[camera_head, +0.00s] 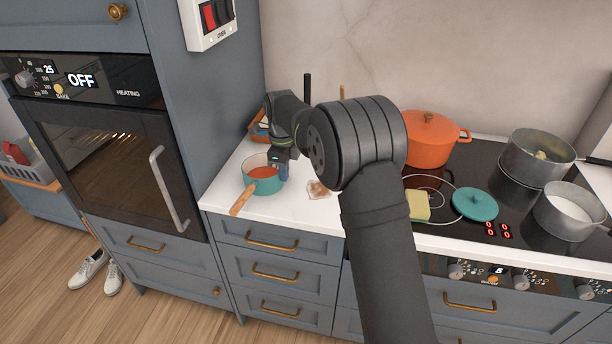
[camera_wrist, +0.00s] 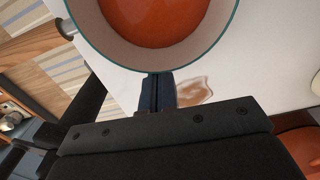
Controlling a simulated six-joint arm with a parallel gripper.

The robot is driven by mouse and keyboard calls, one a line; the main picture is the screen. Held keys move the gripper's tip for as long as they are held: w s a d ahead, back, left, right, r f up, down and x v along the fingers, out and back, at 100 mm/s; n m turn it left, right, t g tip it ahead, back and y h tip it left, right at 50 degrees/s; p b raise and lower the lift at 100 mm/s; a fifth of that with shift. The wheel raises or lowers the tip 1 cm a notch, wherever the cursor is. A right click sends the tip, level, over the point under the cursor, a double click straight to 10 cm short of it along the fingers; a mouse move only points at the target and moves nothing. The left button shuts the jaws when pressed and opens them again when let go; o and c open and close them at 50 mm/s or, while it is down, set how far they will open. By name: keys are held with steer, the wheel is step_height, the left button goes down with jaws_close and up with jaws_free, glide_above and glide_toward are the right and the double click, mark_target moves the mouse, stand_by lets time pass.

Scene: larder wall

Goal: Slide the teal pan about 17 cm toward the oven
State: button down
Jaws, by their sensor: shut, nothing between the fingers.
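The teal pan (camera_head: 264,182) stands upright on the white counter left of the hob, with orange-red contents and a wooden handle (camera_head: 243,200) toward the counter's front edge. In the wrist view the pan (camera_wrist: 152,66) fills the top, its cream inside wall and red contents showing. My gripper (camera_head: 284,172) is at the pan's right side, fingers pointing down. In the wrist view its shut fingers (camera_wrist: 156,92) are close against the pan's outer wall; I cannot tell whether they touch. The oven (camera_head: 110,150) is at the left, its door shut.
A brown spill (camera_head: 318,189) marks the counter right of the pan. A yellow sponge (camera_head: 418,206), a teal lid (camera_head: 475,204), an orange pot (camera_head: 430,142) and two grey pots (camera_head: 537,160) are on the hob (camera_head: 450,185). Bare counter lies left of the pan, up to the tall cabinet (camera_head: 215,110).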

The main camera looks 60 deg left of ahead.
steer(key=shift+s+a, duration=0.25)
steer(key=w+d, duration=0.3)
steer(key=shift+d, duration=0.1)
step_height(320, 180, up, 10)
steer(key=shift+s, duration=0.15)
steer(key=shift+f, duration=0.1)
stand_by(0.4)
